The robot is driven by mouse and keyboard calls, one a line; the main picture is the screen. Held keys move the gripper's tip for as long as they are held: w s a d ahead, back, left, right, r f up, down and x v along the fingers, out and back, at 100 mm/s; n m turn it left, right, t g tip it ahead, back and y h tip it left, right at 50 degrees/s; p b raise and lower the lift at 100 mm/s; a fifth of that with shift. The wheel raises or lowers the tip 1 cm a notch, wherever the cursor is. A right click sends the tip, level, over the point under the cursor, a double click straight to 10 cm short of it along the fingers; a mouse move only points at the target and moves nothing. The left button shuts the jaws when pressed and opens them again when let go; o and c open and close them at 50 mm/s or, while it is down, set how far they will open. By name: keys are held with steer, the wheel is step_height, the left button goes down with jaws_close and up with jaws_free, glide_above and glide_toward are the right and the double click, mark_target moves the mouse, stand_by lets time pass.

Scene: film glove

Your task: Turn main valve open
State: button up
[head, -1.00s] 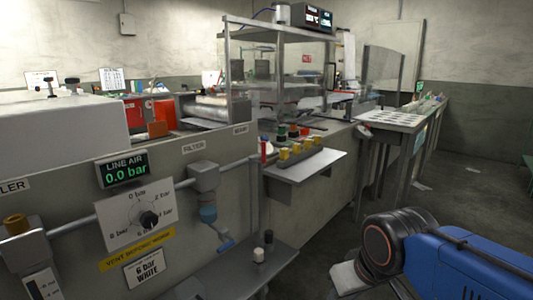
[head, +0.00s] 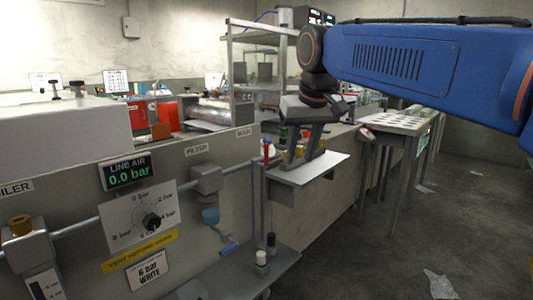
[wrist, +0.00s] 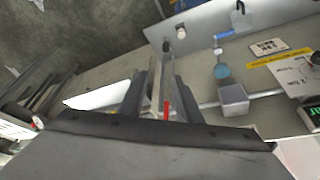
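The main valve's red handle (head: 266,151) stands upright on the air line near the MAIN label (head: 243,132) in the head view. It also shows as a red strip (wrist: 166,110) between the fingers in the wrist view. My gripper (head: 298,158) points down over the small shelf, just right of the red handle in the head view. Its two fingers (wrist: 160,85) are apart and nothing appears clamped between them. Whether a finger touches the handle cannot be told. The gripper hides part of the shelf's contents.
The LINE AIR display (head: 128,172) reads 0.0 bar above a regulator dial (head: 152,222). A filter (head: 206,180) with a blue lever (head: 229,249) hangs left of the valve. The small shelf (head: 322,169) juts out below my gripper. White and black knobs (head: 261,258) stand on the lower ledge.

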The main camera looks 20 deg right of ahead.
glide_toward(267, 147)
steer(key=x, duration=1.2)
stand_by(0.3)
jaws_close()
